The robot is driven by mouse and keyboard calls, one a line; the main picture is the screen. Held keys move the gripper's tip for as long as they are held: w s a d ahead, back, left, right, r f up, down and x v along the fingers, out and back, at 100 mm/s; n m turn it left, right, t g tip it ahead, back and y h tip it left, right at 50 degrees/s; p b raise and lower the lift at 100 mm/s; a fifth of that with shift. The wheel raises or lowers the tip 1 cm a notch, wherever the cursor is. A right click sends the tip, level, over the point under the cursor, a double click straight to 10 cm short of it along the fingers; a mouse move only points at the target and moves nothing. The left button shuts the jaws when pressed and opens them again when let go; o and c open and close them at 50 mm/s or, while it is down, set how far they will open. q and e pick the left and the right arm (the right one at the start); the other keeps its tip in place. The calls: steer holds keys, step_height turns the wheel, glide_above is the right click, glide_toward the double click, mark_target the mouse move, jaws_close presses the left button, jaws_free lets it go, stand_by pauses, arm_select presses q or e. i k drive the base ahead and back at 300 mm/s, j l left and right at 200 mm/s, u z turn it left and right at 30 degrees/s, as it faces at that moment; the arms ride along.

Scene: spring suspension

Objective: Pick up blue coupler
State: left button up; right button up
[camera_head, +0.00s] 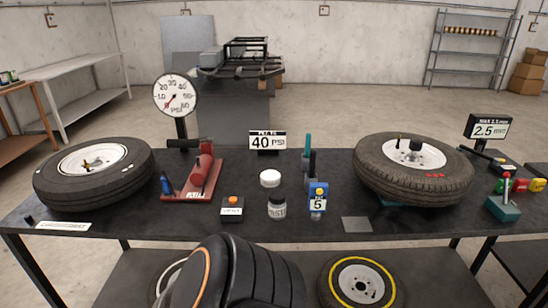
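A small blue piece, which looks like the blue coupler (166,184), stands on the dark table at the left end of the red pump (197,178). It is next to the right edge of the left tyre (94,172) and too small to show detail. Neither my left nor my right gripper shows in the head view. I see nothing touching the blue piece from above.
A round pressure gauge (175,95) stands behind the pump. Another tyre (413,171) lies at right. A grey plate (356,224) lies near the front edge.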

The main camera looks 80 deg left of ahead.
mark_target(167, 190)
steer(key=u, duration=3.4)
